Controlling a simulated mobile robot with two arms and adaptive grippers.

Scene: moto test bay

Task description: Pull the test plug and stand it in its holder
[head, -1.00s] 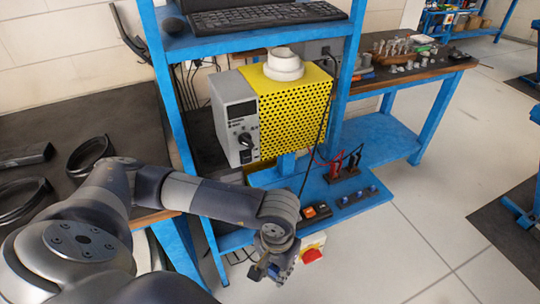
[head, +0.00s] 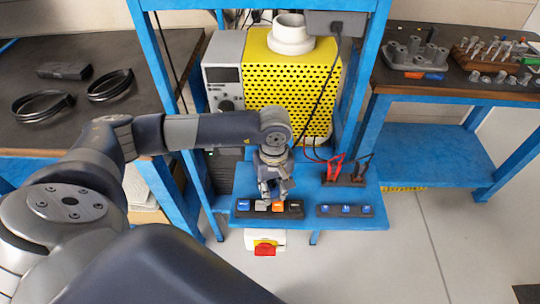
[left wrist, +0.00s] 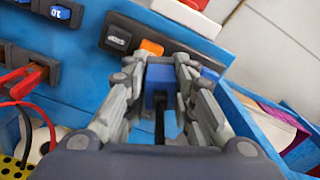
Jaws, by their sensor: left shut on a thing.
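My left gripper (head: 272,194) points down over the left dark socket strip (head: 240,214) at the front of the blue shelf. In the left wrist view the gripper (left wrist: 162,90) is shut on a blue plug (left wrist: 158,74) with a dark stripe or lead down its middle. I cannot tell whether the plug's lower end still sits in the strip. Several coloured inserts show on the strip: blue, grey, orange (left wrist: 152,47) and black. Another dark strip (head: 345,215) to the right bears blue inserts. Which part is the plug's holder is unclear. My right gripper is not seen.
Red leads (head: 334,166) and black ones stand in a dark rack (head: 343,182) behind the strips. A yellow perforated box (head: 290,80) stands at the back. A white box with a red button (head: 265,248) hangs below the shelf's front edge. A black cable hangs nearby.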

